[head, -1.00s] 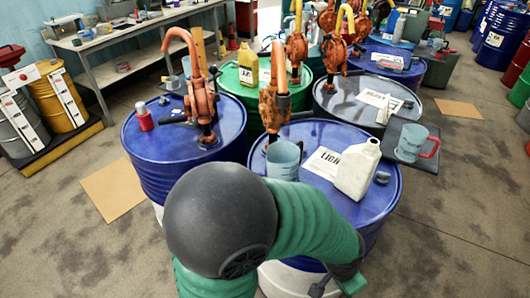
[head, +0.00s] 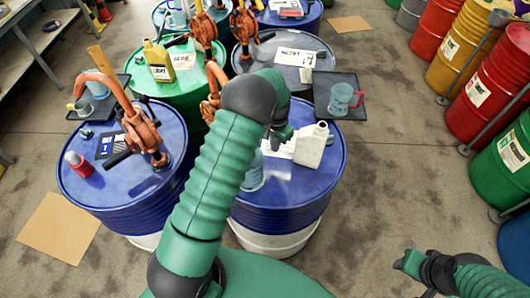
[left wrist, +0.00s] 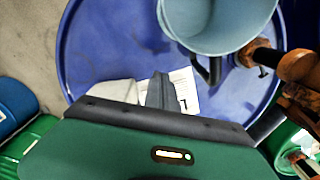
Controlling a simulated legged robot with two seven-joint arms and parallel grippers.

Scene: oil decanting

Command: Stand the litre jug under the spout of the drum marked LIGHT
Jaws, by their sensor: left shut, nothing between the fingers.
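A blue-grey jug (head: 252,172) stands on the near blue drum (head: 325,172), partly hidden by my left arm. In the left wrist view the jug (left wrist: 205,25) is close, with its dark handle towards my fingers. The drum's white label (head: 280,148) is partly covered; its lettering is not legible now. An orange pump (head: 212,98) rises from this drum; in the left wrist view its pipe (left wrist: 262,55) is beside the jug. Whether the spout is over the jug I cannot tell. My left gripper (left wrist: 158,88) is shut and empty. My right gripper (head: 405,262) is away at lower right.
A white bottle (head: 312,147) stands on the near drum. A jug with a red handle (head: 341,98) stands on a dark tray (head: 322,108) behind. Another blue drum (head: 75,182) with a pump is left. Coloured drums line the right; the floor between is clear.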

